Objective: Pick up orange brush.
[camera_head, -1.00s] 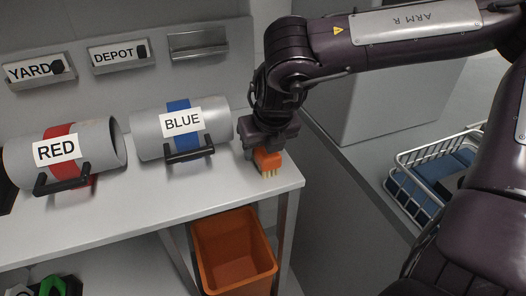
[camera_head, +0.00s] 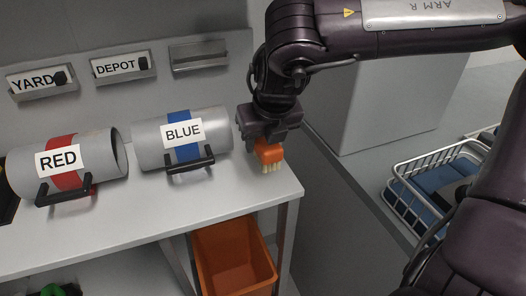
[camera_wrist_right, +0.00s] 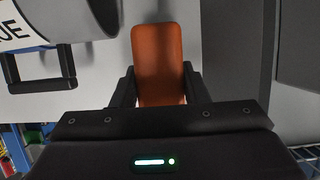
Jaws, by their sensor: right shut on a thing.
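The orange brush (camera_head: 268,153) has an orange body with pale bristles pointing down. It is near the right end of the grey table (camera_head: 232,196), right of the tube labelled BLUE. My right gripper (camera_head: 266,140) is shut on the brush from above. In the right wrist view the brush (camera_wrist_right: 158,62) lies between the two dark fingers of my right gripper (camera_wrist_right: 160,88). The bristles appear slightly above the tabletop, but I cannot tell the exact gap. My left gripper is not in view.
The BLUE tube (camera_head: 150,140) and the RED tube (camera_head: 100,165), both with black handles, lie on the table. An orange bin (camera_head: 232,262) stands below the table's right end. A wire basket (camera_head: 408,197) is at the right. YARD (camera_head: 22,90) and DEPOT (camera_head: 105,77) holders are on the back panel.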

